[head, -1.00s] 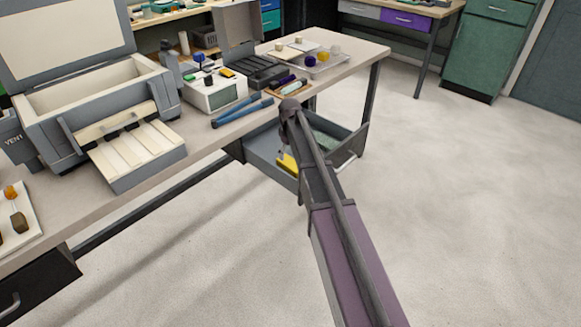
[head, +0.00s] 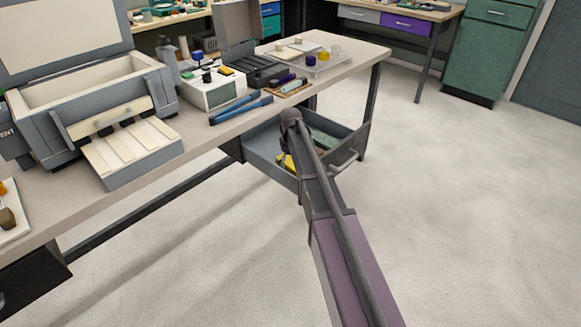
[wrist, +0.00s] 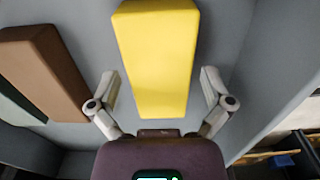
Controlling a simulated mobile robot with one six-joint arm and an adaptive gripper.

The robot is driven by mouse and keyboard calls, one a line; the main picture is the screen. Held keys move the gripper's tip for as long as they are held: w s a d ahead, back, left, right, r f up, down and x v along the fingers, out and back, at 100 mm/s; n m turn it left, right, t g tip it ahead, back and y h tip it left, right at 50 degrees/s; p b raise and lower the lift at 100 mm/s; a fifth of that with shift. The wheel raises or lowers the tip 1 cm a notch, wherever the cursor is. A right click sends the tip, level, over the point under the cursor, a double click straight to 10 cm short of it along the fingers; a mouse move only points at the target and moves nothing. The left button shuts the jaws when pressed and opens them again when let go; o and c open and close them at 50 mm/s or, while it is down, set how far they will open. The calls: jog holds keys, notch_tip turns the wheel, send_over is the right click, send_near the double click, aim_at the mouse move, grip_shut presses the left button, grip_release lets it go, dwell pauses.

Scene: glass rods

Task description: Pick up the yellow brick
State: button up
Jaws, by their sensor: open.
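The yellow brick (wrist: 157,55) lies in the open grey drawer (head: 262,150) under the workbench. In the wrist view it is large and runs away from me, with its near end between the fingers. My gripper (wrist: 160,92) is open, one finger on each side of the brick, with gaps between the fingers and the brick. In the head view my arm hides most of the brick, and only a yellow patch (head: 288,162) shows beside it. I cannot tell how far the fingertips are above the drawer floor.
A brown block (wrist: 42,70) lies left of the yellow brick in the drawer, with a dark green block (wrist: 18,105) beyond it. The drawer wall (wrist: 280,75) rises on the right. The workbench top (head: 215,137) with blue-handled tools (head: 240,108) is above the drawer's left side.

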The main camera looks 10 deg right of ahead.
aim_at(291, 161)
dwell(0.4)
jog(key=c, duration=1.2)
jog(key=shift+r, duration=0.15)
jog(key=shift+c, duration=0.2)
notch_tip(291, 161, up, 10)
jog(key=p, duration=1)
